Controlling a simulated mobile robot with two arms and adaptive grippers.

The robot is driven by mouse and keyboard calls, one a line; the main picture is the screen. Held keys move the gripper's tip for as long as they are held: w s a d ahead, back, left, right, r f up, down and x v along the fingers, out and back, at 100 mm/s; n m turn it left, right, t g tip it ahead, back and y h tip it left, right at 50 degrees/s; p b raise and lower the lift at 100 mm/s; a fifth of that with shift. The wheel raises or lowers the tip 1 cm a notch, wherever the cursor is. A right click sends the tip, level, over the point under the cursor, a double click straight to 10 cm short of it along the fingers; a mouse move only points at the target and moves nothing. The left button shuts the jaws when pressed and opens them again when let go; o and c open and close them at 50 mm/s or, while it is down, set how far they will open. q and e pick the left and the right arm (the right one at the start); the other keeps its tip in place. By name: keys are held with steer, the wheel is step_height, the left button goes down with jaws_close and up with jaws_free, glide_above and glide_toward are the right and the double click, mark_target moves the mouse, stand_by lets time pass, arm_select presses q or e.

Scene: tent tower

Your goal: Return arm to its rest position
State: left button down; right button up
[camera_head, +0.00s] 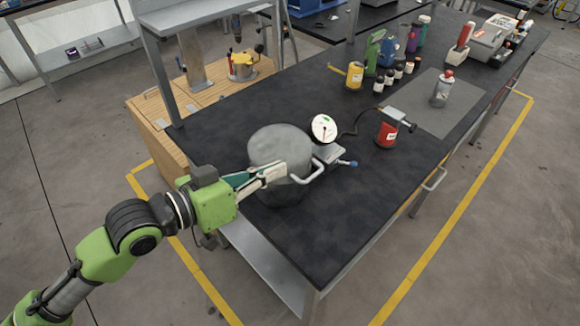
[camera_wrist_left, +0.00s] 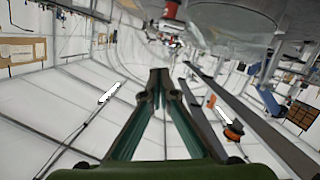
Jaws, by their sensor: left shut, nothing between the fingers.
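My left arm (camera_head: 130,232) reaches in from the lower left in the head view. My left gripper (camera_head: 280,173) is shut and empty, in front of the side of a grey rounded metal vessel (camera_head: 280,145) on the dark workbench (camera_head: 345,205). I cannot tell whether the gripper touches the vessel. In the left wrist view the fingers (camera_wrist_left: 158,78) meet at their tips with nothing between them. The vessel fills the top right there (camera_wrist_left: 235,20). My right gripper is not in view.
A dial gauge (camera_head: 324,128) with a metal handle stands beside the vessel. A red can (camera_head: 387,134) is right of it. Several bottles, a yellow can (camera_head: 354,76) and a grey spray can (camera_head: 442,89) stand farther back. A shelf post (camera_head: 158,70) rises at the left.

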arm_select(q)
steer(key=s+a+f+n+g+y, duration=0.1)
steer(key=s+a+f+y, duration=0.15)
steer(key=f, duration=0.35)
steer(key=s+a+f+n+y, duration=0.1)
steer(key=s+a+f+y, duration=0.15)
steer(key=f, duration=0.45)
steer(key=s+a+f+n+g+y, duration=0.2)
steer(key=s+a+f+g+y, duration=0.35)
steer(key=s+a+f, duration=0.6)
steer(key=s+f+g, duration=0.1)
steer(key=s+f, duration=0.2)
steer(key=f, duration=1)
steer(key=s+f+g, duration=0.1)
steer(key=s+f, duration=0.1)
steer(key=f, duration=1.2)
steer(key=s+a+f+y, duration=0.1)
steer(key=s+a+f, duration=0.1)
steer(key=s+f, duration=1.4)
steer(key=shift+s+g, duration=0.35)
steer(key=shift+s, duration=0.4)
